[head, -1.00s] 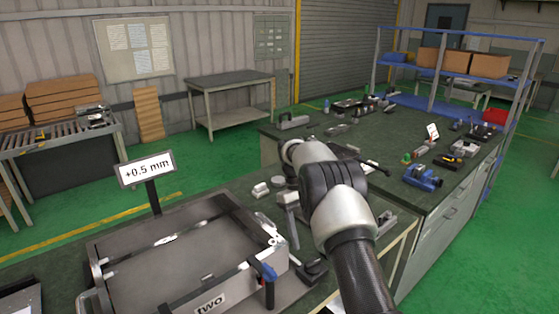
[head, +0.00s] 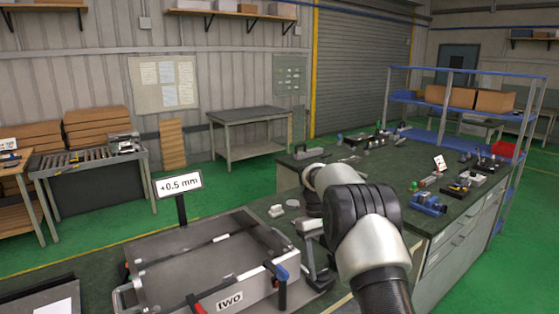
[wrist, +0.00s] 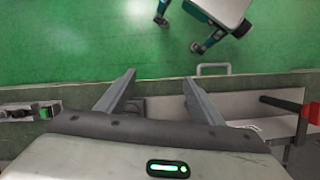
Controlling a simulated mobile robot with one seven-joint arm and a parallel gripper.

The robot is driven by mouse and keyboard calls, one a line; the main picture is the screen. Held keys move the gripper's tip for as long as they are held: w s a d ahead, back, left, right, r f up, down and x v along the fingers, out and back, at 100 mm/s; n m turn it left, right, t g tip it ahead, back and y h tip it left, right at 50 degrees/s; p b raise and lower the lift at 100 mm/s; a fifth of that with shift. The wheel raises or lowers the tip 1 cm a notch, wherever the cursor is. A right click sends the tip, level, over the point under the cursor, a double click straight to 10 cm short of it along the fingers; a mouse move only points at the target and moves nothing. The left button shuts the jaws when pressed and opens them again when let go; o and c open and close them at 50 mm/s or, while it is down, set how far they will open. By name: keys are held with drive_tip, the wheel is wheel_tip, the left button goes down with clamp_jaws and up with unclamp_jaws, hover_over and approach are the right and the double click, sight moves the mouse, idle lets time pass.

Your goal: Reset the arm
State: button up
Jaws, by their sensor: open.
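My arm rises from the lower right of the head view and bends over the right end of the near bench; my gripper's fingers cannot be made out there. In the wrist view my gripper (wrist: 158,78) is open, its two grey fingers spread wide with nothing between them. They overlook the bench edge and the green floor. A red clamp handle (wrist: 310,110) shows in the wrist view.
A "+0.5 mm" sign (head: 180,184) stands behind the case. A second bench (head: 385,177) with tools and a blue vise (head: 428,203) lies to the right. A blue shelf rack (head: 445,100) stands behind it. Green floor (head: 180,215) is open beyond the near bench.

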drive_tip(key=s+d+r+m+t+y, duration=0.1)
drive_tip(key=s+r+t, duration=0.1)
drive_tip(key=s+r, duration=0.6)
drive_tip(key=s+r+m+t, duration=0.15)
drive_tip(key=s+r, duration=0.35)
drive_tip(key=r, duration=0.7)
drive_tip(key=s+m+t, duration=0.2)
drive_tip(key=s+t, duration=0.3)
drive_tip(key=s, duration=1.5)
drive_tip(key=shift+s+f+y, duration=0.3)
drive_tip(key=shift+f+y, duration=0.1)
drive_tip(key=shift+d+t, duration=0.1)
drive_tip(key=shift+t, duration=0.15)
